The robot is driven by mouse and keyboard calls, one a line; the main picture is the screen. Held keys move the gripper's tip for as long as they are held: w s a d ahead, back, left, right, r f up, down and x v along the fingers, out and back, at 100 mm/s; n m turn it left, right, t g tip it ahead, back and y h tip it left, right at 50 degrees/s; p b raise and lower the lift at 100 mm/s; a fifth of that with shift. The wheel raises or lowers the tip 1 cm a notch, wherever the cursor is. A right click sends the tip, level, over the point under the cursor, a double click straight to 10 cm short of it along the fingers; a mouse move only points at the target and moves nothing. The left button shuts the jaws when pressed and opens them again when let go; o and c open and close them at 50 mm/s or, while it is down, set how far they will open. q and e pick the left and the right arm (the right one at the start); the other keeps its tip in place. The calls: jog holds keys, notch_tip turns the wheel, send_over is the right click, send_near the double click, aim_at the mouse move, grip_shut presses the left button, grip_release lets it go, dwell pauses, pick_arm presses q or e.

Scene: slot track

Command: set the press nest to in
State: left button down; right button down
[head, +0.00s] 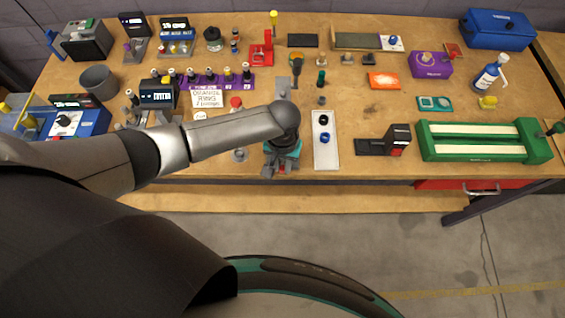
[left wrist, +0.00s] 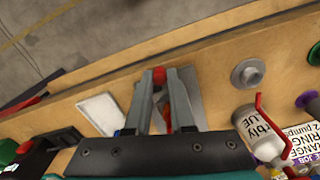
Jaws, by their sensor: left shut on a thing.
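My left gripper (head: 279,169) reaches down at the front edge of the bench, just left of a white tray (head: 325,158). In the left wrist view its two grey fingers (left wrist: 166,82) are closed around a red knob (left wrist: 160,75), with more red showing lower between them. The knob sits over a grey metal plate (left wrist: 190,82), which looks like part of the press nest. The gripper and wrist hide most of this part, so I cannot tell how far in or out it stands. My right gripper is not in view.
The white tray holds a black and a blue ring. A black and red device (head: 398,139) and a green framed fixture (head: 480,155) are to the right.

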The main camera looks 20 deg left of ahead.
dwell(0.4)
pick_arm(q)
jog(key=shift+w+a+b, duration=0.2)
jog(key=shift+w+b, duration=0.05)
jog(key=shift+w, duration=0.45)
jog(key=shift+w+a+b, duration=0.2)
jog(key=shift+w+b, duration=0.05)
jog(key=shift+w, duration=0.5)
jog(key=shift+w+a+b, duration=0.2)
jog(key=shift+w+b, duration=0.05)
jog(key=shift+w, duration=0.45)
jog(key=c, duration=0.8)
grip_release()
jog(key=shift+o, duration=0.2)
notch_tip(320, 180, up, 15)
jog(key=p, duration=0.3)
